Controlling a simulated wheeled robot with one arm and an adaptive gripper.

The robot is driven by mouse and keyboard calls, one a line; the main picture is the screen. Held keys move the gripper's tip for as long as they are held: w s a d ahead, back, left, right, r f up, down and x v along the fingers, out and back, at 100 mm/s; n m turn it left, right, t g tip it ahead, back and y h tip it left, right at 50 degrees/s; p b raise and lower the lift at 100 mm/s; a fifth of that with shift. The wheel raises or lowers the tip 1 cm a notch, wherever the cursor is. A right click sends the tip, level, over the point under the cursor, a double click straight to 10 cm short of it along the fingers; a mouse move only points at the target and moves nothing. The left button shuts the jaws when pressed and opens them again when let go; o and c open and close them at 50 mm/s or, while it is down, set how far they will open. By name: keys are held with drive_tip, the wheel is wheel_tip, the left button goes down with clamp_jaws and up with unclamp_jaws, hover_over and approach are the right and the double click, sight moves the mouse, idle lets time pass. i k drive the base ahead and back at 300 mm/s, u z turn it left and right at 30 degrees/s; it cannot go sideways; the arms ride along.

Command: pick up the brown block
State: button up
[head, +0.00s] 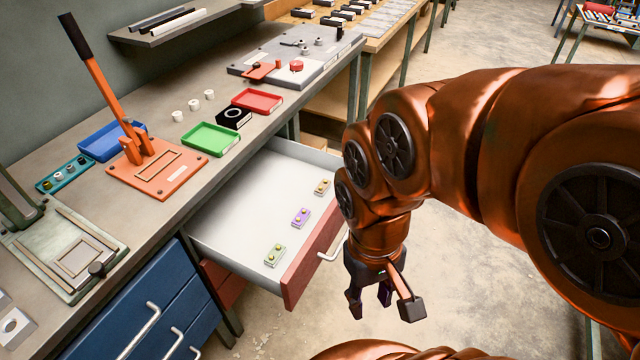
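The brown block (321,187) is a small tan-brown piece with light details on top. It lies on the white floor of the open drawer (225,218), towards the drawer's far right end. My gripper (384,306) hangs outside the drawer, beyond its red front and to the right of the handle in the picture. Its fingers point down and are spread apart, with nothing visible between them. The gripper is apart from the block. My arm comes in from the right and passes close beside the block in the picture without covering it.
A purple block (300,217) and a green block (274,254) lie in the same drawer. The drawer's red front (314,256) and handle (333,247) stand between the blocks and my gripper. The bench above holds trays and an orange lever press (157,168).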

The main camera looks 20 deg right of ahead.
sight(325, 187)
drive_tip(key=u, duration=0.55)
drive_tip(key=k, duration=0.65)
drive_tip(key=u, duration=0.9)
drive_tip(key=i, duration=1.35)
drive_tip(key=z, duration=0.8)
